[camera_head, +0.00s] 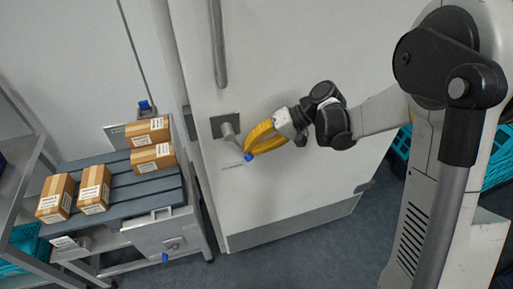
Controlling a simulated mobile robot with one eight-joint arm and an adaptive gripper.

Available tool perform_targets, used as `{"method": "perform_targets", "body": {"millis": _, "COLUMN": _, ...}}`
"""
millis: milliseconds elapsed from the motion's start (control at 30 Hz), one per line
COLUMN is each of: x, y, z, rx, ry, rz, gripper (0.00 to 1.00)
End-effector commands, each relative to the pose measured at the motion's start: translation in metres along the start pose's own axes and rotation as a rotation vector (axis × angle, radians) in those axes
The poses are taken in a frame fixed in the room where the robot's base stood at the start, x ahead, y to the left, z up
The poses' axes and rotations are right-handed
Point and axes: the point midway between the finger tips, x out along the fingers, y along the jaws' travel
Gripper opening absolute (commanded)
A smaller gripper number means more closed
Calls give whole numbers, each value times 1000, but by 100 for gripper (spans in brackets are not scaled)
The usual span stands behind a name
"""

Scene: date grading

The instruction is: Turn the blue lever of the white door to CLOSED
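The white door (290,75) fills the middle of the head view. A grey metal plate (218,123) is fixed to it, and a grey lever slants from the plate down and right to a blue end (248,157). My gripper (252,149), with yellow fingers, reaches in from the right and is at the blue end. The fingers overlap in this view, so I cannot tell whether they are closed on the lever or only beside it. Faint markings on the door below the lever are too small to read.
A long grey handle (218,45) runs down the door's upper left. At left, a slatted bench (125,178) carries several cardboard boxes. Small blue-ended fittings show on the wall (145,105) and on the bench front (165,257). Teal crates (497,160) stand at right; floor is clear before the door.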

Motion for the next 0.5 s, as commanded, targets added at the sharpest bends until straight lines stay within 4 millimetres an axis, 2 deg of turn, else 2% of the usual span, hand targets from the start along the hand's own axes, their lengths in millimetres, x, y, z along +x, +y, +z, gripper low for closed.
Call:
{"method": "perform_targets", "body": {"millis": 33, "x": 6, "y": 6, "z": 0, "rx": 11, "ry": 3, "rz": -44, "gripper": 0}}
{"method": "perform_targets", "body": {"millis": 100, "x": 12, "y": 3, "z": 2, "rx": 18, "ry": 1, "rz": -89, "gripper": 0}}
{"method": "perform_targets", "body": {"millis": 500, "x": 34, "y": -5, "z": 6, "rx": 17, "ry": 1, "rz": -82, "gripper": 0}}
